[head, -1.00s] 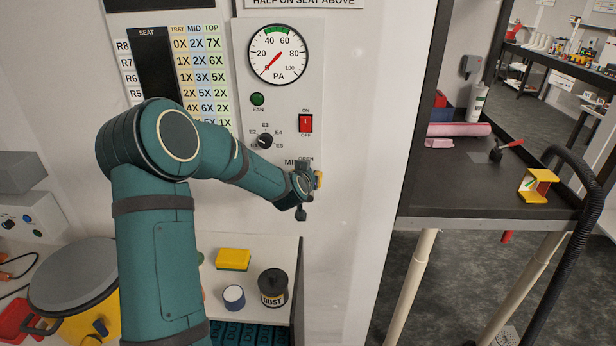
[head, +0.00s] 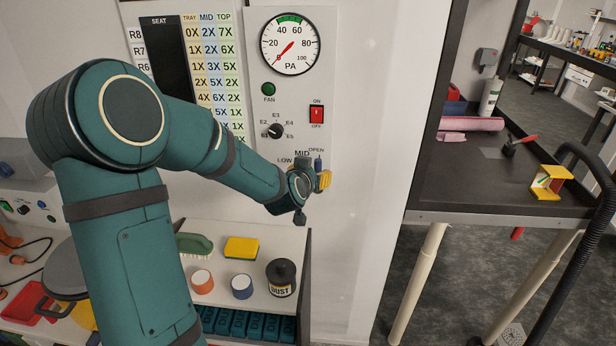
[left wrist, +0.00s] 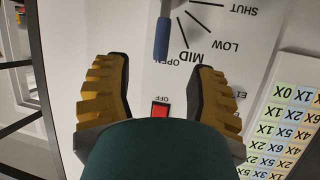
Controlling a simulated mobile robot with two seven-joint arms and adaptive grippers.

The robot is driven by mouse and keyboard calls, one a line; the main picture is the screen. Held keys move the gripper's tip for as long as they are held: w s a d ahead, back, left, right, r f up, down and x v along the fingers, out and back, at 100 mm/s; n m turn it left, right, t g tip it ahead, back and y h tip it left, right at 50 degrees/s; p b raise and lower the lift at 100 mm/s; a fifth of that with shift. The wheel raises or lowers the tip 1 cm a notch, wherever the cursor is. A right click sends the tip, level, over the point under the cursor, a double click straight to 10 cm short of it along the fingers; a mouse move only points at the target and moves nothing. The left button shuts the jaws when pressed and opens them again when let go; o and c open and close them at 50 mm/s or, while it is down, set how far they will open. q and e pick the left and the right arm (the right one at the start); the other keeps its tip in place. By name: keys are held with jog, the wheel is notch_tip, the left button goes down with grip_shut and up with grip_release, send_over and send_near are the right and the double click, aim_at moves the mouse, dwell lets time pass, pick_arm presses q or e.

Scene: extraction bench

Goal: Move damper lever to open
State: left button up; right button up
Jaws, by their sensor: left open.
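The damper lever (head: 318,164) has a blue grip and sits on the white panel, right of the MID label, with its grip just below the OPEN label. In the left wrist view, which is upside down, the lever's blue grip (left wrist: 162,38) points at OPEN, away from the MID, LOW and SHUT marks. My left gripper (head: 322,181) is open just in front of the panel, below the lever. Its yellow ribbed fingers (left wrist: 160,64) stand wide apart, with the lever's end between and beyond the tips, apart from both. The lever's pivot is hidden. My right gripper is out of view.
The panel carries a gauge (head: 290,44), a red switch (head: 316,114) and a selector knob (head: 275,131). Below, a shelf holds a sponge (head: 241,248) and a dust jar (head: 281,279). A dark bench (head: 450,190) stands to the right.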

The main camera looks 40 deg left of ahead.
pick_arm(q)
jog(key=shift+v, duration=1.3)
